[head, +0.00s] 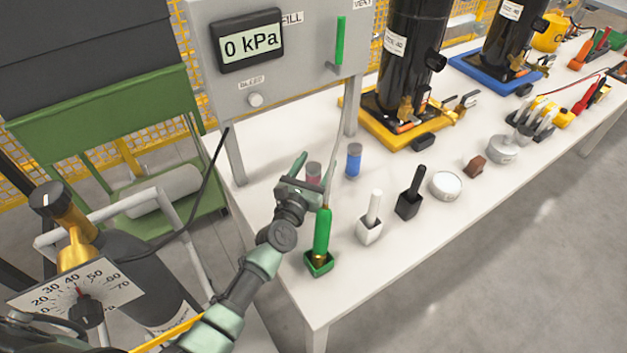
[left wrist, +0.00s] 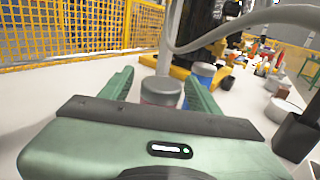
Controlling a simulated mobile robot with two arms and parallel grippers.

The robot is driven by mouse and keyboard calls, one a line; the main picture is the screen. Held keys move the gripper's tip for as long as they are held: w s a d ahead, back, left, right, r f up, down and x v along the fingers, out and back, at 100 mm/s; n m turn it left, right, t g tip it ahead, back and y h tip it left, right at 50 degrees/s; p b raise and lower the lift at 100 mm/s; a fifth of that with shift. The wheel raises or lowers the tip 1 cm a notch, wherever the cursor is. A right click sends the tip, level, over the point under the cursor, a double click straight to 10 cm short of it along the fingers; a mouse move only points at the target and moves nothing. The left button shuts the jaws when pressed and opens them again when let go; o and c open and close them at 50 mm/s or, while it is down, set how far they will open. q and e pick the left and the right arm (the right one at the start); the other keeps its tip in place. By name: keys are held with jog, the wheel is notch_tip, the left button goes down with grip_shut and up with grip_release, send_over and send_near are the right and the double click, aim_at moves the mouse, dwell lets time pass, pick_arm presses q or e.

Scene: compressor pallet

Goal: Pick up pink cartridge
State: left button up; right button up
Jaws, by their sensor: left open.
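The pink cartridge (head: 313,172) stands upright on the white table, partly hidden behind my left gripper in the head view. It has a grey cap and a dull pink-red body. In the left wrist view the pink cartridge (left wrist: 160,93) stands between the two green fingers, its lower part hidden by the gripper body. My left gripper (head: 317,162) is open, its fingers pointing towards and to either side of the cartridge. In the left wrist view, the gripper (left wrist: 162,78) shows gaps between both fingers and the cartridge. My right gripper is not in view.
A blue cartridge (head: 353,160) stands close by on the right. A green-handled tool in a green holder (head: 319,262) is near the table's front. A grey panel (head: 290,60) reading 0 kPa stands behind, with a hose hanging down. A black compressor (head: 408,60) is further right.

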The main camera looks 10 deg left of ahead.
pick_arm(q)
jog(key=shift+w+d, duration=0.1)
jog(key=shift+w, duration=0.45)
grip_shut()
